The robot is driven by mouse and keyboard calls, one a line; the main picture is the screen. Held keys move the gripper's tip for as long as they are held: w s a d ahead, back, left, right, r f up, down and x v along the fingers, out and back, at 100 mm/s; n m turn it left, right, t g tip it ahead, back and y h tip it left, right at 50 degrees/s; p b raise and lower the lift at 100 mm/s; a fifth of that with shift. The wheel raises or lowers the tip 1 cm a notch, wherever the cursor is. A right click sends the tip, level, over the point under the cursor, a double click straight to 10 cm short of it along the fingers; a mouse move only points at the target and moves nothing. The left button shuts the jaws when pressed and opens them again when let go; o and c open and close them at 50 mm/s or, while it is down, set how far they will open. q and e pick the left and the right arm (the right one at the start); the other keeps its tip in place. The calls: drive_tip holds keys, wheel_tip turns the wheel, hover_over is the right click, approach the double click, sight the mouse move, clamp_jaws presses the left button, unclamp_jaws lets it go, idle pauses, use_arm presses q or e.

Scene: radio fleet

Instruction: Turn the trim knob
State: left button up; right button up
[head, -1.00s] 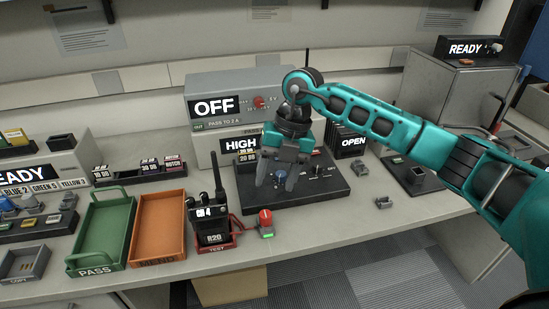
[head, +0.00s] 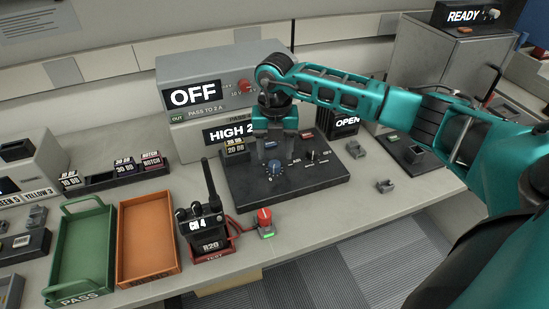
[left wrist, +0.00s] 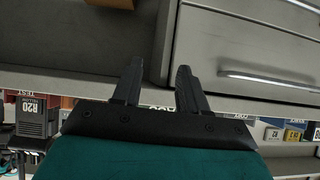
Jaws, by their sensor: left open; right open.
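The blue trim knob (head: 274,168) sits on the black panel (head: 315,180) in the middle of the bench, with light scale marks around it. My right gripper (head: 274,160) points down at the knob with its two fingers apart. The fingers are close to the knob; I cannot tell whether they touch it. My left gripper (left wrist: 155,88) shows in the left wrist view, open and empty, in front of grey drawers. It is not in the head view.
Behind the panel stands a grey box reading OFF (head: 194,95), above a HIGH display (head: 228,132). A radio (head: 208,230) and a red button (head: 264,217) stand front left. Green (head: 62,268) and orange (head: 148,277) trays lie further left.

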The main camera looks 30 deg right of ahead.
sight(275, 163)
wheel_tip(275, 163, down, 3)
drive_tip(key=shift+f, duration=0.15)
use_arm(q)
drive_tip(key=shift+w+r, duration=0.15)
drive_tip(key=shift+w, duration=0.25)
use_arm(e)
drive_tip(key=shift+f, duration=0.25)
drive_tip(key=shift+c, duration=0.5)
drive_tip(key=c, duration=1)
use_arm(q)
drive_tip(key=shift+s, duration=0.25)
use_arm(e)
drive_tip(key=shift+o, duration=0.2)
